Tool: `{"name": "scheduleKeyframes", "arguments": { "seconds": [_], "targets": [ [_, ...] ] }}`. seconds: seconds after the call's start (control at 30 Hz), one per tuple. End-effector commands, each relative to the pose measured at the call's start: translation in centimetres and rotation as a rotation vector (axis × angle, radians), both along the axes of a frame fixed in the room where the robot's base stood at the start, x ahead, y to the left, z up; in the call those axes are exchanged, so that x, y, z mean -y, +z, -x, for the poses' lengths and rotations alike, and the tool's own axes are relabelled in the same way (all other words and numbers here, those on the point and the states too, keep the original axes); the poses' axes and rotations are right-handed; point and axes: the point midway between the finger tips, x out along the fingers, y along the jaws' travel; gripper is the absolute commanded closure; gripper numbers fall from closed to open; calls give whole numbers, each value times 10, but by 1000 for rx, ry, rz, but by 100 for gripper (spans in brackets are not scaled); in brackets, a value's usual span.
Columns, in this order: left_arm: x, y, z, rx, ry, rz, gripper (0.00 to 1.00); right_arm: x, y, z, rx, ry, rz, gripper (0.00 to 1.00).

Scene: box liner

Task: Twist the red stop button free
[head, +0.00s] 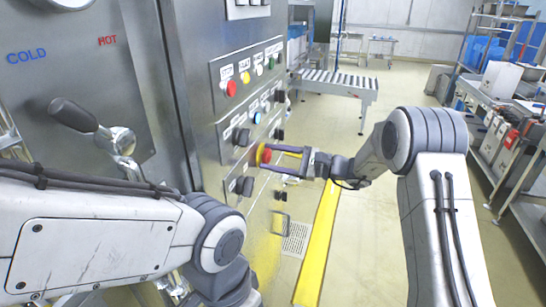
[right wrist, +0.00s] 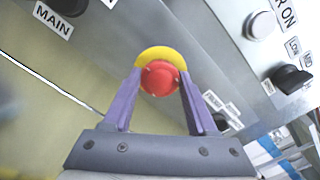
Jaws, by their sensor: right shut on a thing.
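The red stop button (head: 266,154) is a round mushroom head on a yellow collar, on the front of the steel cabinet. In the right wrist view the red button (right wrist: 160,79) sits between the tips of my two purple fingers, with the yellow collar (right wrist: 152,54) behind it. My right gripper (head: 275,158) reaches in from the right and is shut on the button, one finger on either side. My left arm crosses the lower left of the head view; its gripper is not in view.
The cabinet carries a smaller red button (head: 230,88) and several black knobs near the stop button. A lever handle (head: 75,115) juts out at the left. A roller conveyor (head: 335,82) stands behind. A yellow floor stripe (head: 318,245) runs below my right arm.

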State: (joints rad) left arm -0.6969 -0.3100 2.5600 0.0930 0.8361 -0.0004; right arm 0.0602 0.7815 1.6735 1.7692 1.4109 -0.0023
Motion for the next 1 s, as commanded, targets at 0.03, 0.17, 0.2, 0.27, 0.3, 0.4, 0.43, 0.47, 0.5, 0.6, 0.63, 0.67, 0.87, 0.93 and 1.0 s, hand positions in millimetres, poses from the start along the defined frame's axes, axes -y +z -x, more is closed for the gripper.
{"name": "scheduleKeyframes", "arguments": {
  "seconds": [0.03,0.17,0.2,0.27,0.3,0.4,0.43,0.47,0.5,0.6,0.63,0.67,0.87,0.93,1.0],
  "targets": [
    [0,2,0,0,0,0,50,0,0,0,-38,0,-11,97],
    [0,6,0,0,0,0,50,0,0,0,-130,0,-41,97],
    [0,7,0,0,0,0,50,0,0,0,-156,0,-49,97],
    [0,8,0,0,0,0,50,0,0,0,-191,1,-62,97],
    [0,9,0,0,0,0,50,0,0,0,-214,1,-69,97],
    [0,11,0,0,0,0,50,0,0,0,-260,1,-84,97],
    [0,12,0,0,0,0,50,0,0,0,-272,2,-87,97],
    [0,12,0,0,0,0,50,0,0,0,-283,2,-91,97],
    [0,13,0,0,0,0,50,-1,0,0,-295,2,-95,97],
    [0,13,0,0,0,0,50,-1,0,0,-319,2,-102,97],
    [0,14,0,0,0,0,50,-1,0,0,-324,2,-104,97],
    [0,14,0,0,0,0,50,-1,0,0,-328,2,-105,97],
    [0,14,0,0,0,0,50,-1,-1,0,-340,2,-109,97],
    [0,14,0,0,0,0,50,-1,-1,0,-340,2,-109,97],
    [0,14,0,0,0,0,50,-1,-1,0,-339,2,-108,97]
  ]
}}
